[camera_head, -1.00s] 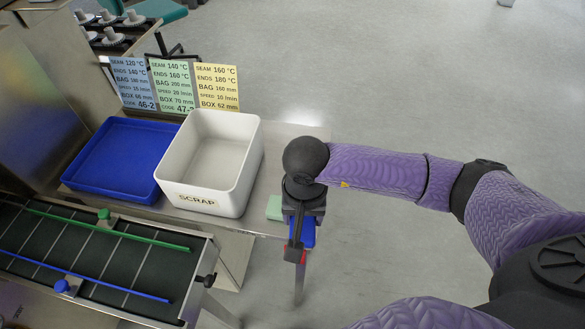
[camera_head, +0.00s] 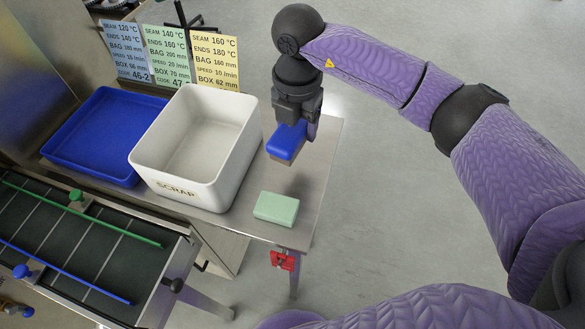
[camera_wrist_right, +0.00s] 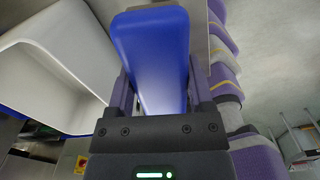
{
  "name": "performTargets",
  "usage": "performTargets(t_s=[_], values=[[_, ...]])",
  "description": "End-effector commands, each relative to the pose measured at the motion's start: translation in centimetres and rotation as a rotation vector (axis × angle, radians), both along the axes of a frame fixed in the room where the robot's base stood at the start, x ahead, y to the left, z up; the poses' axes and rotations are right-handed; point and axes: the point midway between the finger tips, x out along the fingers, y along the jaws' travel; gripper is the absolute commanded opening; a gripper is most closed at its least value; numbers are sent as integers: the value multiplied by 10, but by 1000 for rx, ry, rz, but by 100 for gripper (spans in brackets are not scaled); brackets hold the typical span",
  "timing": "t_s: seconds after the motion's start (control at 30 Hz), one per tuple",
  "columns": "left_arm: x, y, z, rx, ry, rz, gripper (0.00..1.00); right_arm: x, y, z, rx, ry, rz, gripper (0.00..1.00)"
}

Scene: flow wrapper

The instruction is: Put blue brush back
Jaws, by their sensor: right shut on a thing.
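The blue brush (camera_head: 287,142) is in my right gripper (camera_head: 292,122), which points down over the right part of the steel table, just right of the white scrap bin. The brush's lighter underside faces down; I cannot tell whether it touches the table. In the right wrist view the blue brush (camera_wrist_right: 152,60) fills the space between the two fingers (camera_wrist_right: 158,95). My left gripper is in neither view.
The white SCRAP bin (camera_head: 168,187) stands close left of the brush. A blue tray (camera_head: 72,165) lies further left. A pale green block (camera_head: 276,208) lies near the table's front right. A red part (camera_head: 283,260) hangs at the front edge. Sign cards (camera_head: 215,60) stand behind.

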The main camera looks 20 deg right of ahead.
Motion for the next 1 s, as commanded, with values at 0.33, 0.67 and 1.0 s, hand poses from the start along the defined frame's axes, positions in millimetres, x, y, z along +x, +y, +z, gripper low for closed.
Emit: performTargets(t_s=[0.33, 0.67, 1.0], values=[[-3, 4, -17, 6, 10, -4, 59, 4, 1, -38, 0, 5, -222, 0], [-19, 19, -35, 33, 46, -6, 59, 4, 2, -99, 1, 2, -218, 0], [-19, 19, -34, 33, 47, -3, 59, 4, 1, -98, 1, 0, -217, 77]])
